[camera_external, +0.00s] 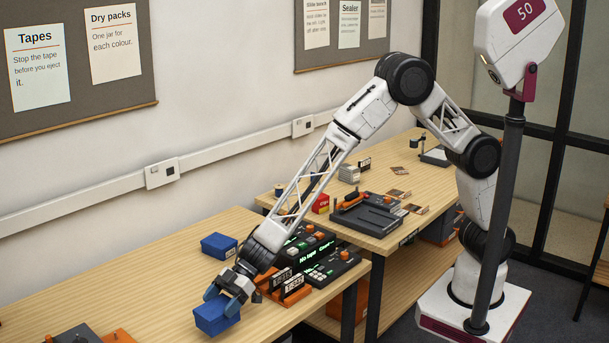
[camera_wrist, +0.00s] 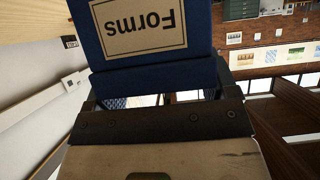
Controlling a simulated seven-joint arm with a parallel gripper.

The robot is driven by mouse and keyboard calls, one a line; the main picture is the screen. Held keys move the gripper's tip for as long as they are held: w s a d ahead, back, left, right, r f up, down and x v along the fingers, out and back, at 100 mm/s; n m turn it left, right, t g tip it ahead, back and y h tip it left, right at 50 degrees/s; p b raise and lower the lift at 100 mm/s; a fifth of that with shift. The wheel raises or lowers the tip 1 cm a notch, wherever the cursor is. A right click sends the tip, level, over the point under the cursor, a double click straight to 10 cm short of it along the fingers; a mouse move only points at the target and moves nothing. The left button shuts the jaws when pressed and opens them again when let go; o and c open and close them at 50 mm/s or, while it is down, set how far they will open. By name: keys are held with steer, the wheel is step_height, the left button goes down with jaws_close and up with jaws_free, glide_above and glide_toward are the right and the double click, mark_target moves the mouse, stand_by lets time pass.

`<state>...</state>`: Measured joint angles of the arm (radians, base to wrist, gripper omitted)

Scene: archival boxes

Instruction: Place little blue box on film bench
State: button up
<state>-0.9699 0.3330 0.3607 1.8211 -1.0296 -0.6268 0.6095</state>
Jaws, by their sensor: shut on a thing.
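A small blue box (camera_external: 216,318) is in my gripper (camera_external: 230,292), low over the front part of the near wooden bench (camera_external: 150,290). I cannot tell whether it touches the bench top. In the wrist view, the held box (camera_wrist: 150,80) fills the upper middle, with a cream "Forms" label upside down. My gripper is shut on it, and my fingers hide part of its upper side in the external view. A second blue box (camera_external: 219,246) sits farther back on the near bench. No label that I can read names either bench as the film bench.
Black consoles (camera_external: 333,267) with lit displays and orange label holders (camera_external: 290,289) stand right of my gripper. The far bench (camera_external: 393,240) holds a dark device (camera_external: 368,218) and several small items.

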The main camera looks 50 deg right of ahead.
mark_target(201, 307)
steer(key=shift+w+a+f, duration=0.1)
steer(key=shift+w+a, duration=0.35)
steer(key=shift+a, duration=0.3)
steer(key=shift+w+a+f, duration=0.1)
steer(key=shift+w+a, duration=0.3)
steer(key=shift+a, duration=0.4)
steer(key=shift+w+a, duration=0.45)
steer(key=shift+a, duration=0.3)
steer(key=shift+f, duration=1.8)
steer(key=shift+f, duration=0.15)
steer(key=o, duration=0.9)
